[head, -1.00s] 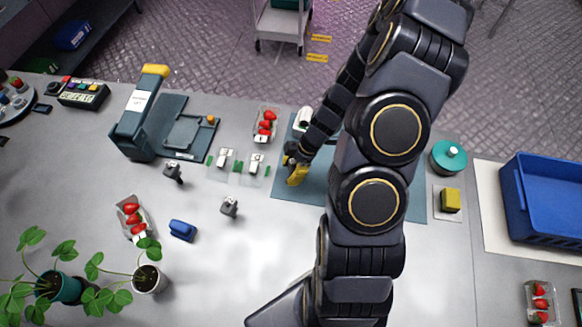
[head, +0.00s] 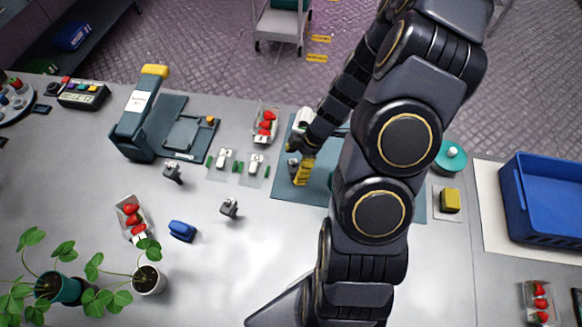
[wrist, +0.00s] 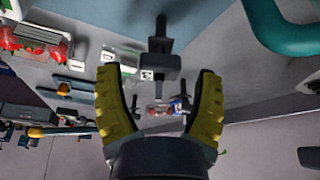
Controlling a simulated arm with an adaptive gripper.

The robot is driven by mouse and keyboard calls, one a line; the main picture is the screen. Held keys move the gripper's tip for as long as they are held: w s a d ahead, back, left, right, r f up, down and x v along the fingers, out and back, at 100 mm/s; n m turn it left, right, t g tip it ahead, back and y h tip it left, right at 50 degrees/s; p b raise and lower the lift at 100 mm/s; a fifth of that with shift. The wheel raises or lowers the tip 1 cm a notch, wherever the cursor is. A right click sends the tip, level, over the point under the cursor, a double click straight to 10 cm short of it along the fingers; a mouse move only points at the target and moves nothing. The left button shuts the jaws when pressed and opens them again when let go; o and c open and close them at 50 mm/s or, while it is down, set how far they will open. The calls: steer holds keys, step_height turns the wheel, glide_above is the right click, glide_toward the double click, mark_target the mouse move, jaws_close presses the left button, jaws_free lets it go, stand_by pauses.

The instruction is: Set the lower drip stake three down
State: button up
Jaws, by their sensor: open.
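My gripper (head: 303,172) is over the left part of the blue-grey mat (head: 415,205), with its yellow ridged fingers apart. In the wrist view the open fingers (wrist: 157,74) frame a dark grey stake-like piece (wrist: 154,65) with a block and a thin post, and no contact shows. A small grey piece also shows beside the fingers in the head view (head: 292,162). Two similar dark grey pieces stand on the bare table, one near the teal stand (head: 173,172) and one further right (head: 229,207). No number is readable on any of them.
Two clear plates with white clips (head: 254,162) and a strawberry punnet (head: 265,124) are left of the mat. A blue clip-like object (head: 183,230) and potted plants (head: 150,280) are at lower left. A teal round container (head: 449,158), yellow block (head: 450,201) and blue crate (head: 550,232) are right.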

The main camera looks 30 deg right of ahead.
steer(key=w+v, duration=0.1)
steer(key=v, duration=0.7)
steer(key=s+a+r+m+g, duration=0.1)
steer(key=s+a+r+m, duration=0.1)
steer(key=a+r, duration=0.5)
steer(key=s+a+r+m+g+h, duration=0.1)
steer(key=s+a+r+m+h, duration=0.1)
steer(key=s+a+r+m, duration=0.2)
steer(key=s+a+r+m+g+h, duration=0.1)
steer(key=s+a+r+m+h, duration=0.1)
steer(key=s+a+r+m, duration=0.2)
steer(key=s+r+m, duration=0.1)
steer(key=s+m, duration=0.2)
steer(key=s, duration=0.3)
steer(key=shift+a+r, duration=0.2)
steer(key=shift+a, duration=0.05)
